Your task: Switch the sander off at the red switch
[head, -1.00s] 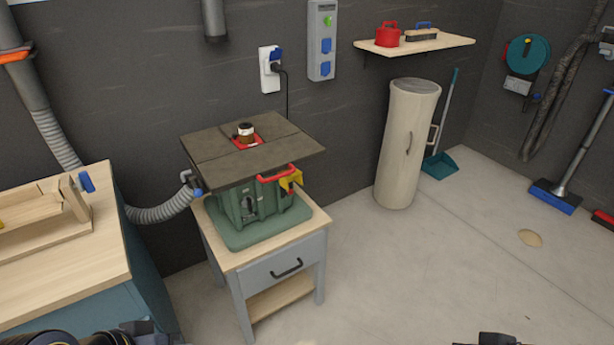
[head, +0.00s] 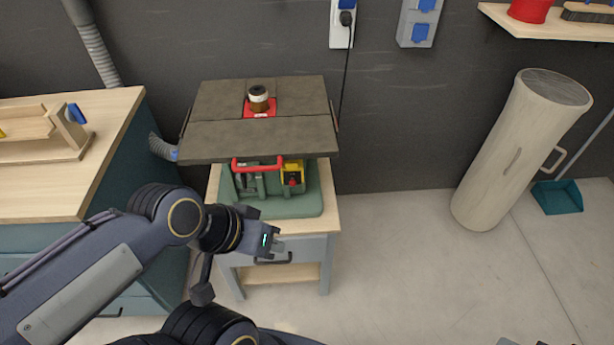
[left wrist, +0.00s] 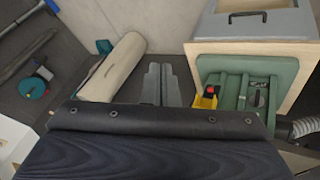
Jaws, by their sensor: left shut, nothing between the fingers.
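The sander (head: 260,120) is a green machine with a dark flat top, standing on a small grey cabinet. Its yellow switch box (head: 293,170) with the red switch (head: 292,182) sits on the front, right of a red handle (head: 257,164). My left gripper (head: 268,244) is shut and empty, in front of the cabinet, below the switch and apart from it. In the left wrist view the closed grey fingers (left wrist: 160,85) point beside the yellow box, and the red switch (left wrist: 210,89) shows right of them. My right gripper is not in view.
A workbench (head: 110,150) with a wooden fixture stands at the left, close to my left arm. A beige cylinder (head: 520,150) and a teal dustpan (head: 558,197) stand at the right. A cord hangs from the wall socket (head: 341,22) behind the sander. The floor right of the cabinet is clear.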

